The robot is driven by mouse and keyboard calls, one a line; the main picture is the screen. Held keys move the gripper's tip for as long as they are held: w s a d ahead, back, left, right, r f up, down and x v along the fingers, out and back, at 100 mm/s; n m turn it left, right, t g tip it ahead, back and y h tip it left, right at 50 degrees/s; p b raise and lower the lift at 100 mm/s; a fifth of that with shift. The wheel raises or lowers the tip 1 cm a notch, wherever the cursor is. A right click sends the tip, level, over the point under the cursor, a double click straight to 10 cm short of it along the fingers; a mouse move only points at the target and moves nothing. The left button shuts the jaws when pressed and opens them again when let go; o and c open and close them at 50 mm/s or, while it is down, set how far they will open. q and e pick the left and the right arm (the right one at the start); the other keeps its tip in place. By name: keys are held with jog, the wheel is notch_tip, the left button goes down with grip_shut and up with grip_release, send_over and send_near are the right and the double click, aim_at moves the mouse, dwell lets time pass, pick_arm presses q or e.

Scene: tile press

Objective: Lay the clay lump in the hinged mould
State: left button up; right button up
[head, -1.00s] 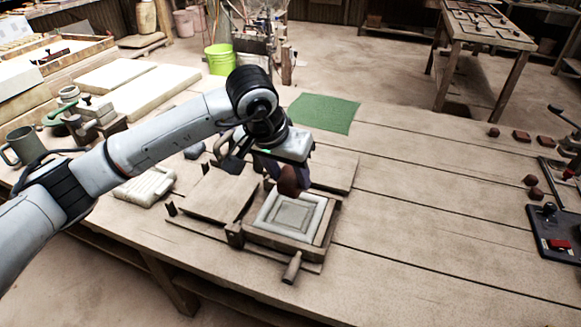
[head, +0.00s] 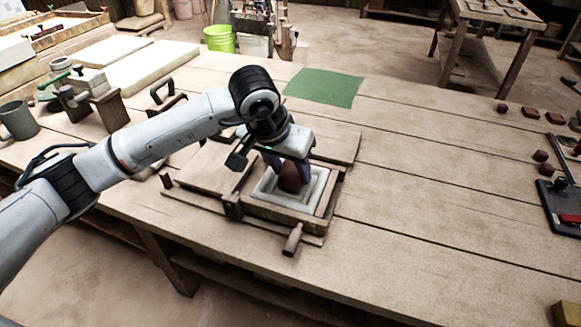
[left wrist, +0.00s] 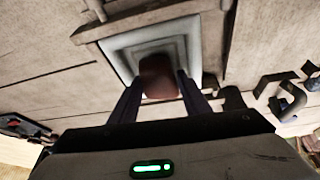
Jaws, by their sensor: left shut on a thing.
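The clay lump (head: 289,180) is reddish brown and sits between the fingers of my left gripper (head: 291,172), which is shut on it. The lump is over the white recessed square of the open hinged mould (head: 281,213), low in the recess. I cannot tell whether it touches the bottom. In the left wrist view the lump (left wrist: 158,77) is between both fingers, with the white mould face (left wrist: 120,55) behind it. The mould's wooden lid (head: 210,168) lies open to the left, partly behind my arm. A wooden handle (head: 293,240) points to the front. My right gripper is not in view.
A green mat (head: 323,87) lies behind the mould. A mug (head: 17,121) and wooden blocks stand at the left. Several dark red lumps (head: 530,112) and a dark press-like tool (head: 562,205) are at the right. The table right of the mould is clear.

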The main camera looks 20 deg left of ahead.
pick_arm(q)
jog(key=o, duration=1.3)
jog(key=shift+v, duration=5.25)
